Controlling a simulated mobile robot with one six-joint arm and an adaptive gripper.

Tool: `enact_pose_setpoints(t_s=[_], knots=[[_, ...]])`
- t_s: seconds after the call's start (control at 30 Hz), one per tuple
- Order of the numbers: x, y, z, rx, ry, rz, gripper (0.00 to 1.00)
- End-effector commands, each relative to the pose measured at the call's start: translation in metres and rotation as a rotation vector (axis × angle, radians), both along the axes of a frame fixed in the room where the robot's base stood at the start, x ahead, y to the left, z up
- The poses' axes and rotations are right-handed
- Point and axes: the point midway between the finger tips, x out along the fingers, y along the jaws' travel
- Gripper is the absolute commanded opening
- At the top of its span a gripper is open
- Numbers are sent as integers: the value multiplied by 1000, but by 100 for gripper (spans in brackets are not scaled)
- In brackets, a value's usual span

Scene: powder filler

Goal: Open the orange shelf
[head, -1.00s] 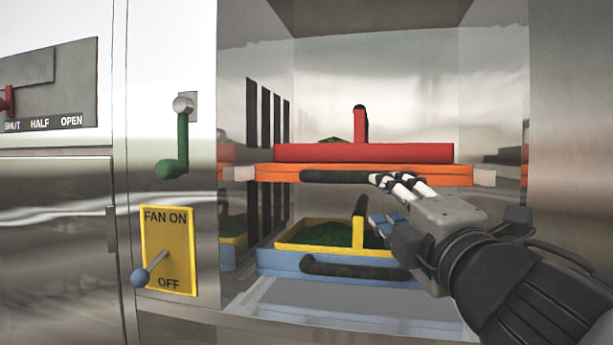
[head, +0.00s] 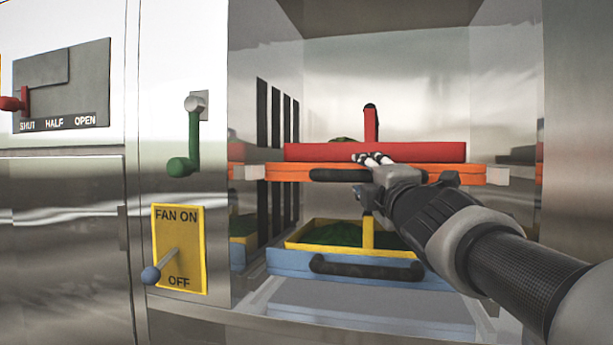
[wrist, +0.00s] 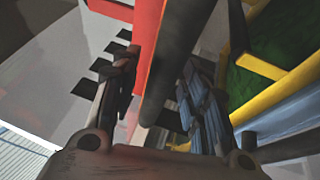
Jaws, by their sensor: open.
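The orange shelf (head: 278,173) is the upper shelf inside the steel cabinet, with a black bar handle (head: 338,174) on its front. A red tray (head: 300,152) with an upright red grip stands on it. My gripper (head: 370,172) is at the handle, right of its middle, and hides part of it. In the wrist view the fingers are open, one on each side of the black handle (wrist: 175,60), with the orange shelf front (wrist: 140,85) beside it. I cannot tell whether either finger touches the handle.
Below is a blue shelf (head: 290,262) with its own black handle and a yellow tray (head: 300,246) holding green powder. On the left panel are a green crank (head: 192,150) and a yellow fan switch plate (head: 190,225). Steel cabinet walls flank the shelves.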

Motion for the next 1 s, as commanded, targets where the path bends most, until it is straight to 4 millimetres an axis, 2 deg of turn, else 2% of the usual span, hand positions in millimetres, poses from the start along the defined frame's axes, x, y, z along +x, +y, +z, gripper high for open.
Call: enact_pose_setpoints(t_s=[0.13,0.73,1.0], knots=[[0,0,0,0,0,0,41],[-1,0,0,0,0,0,1],[-1,0,0,0,0,0,0]])
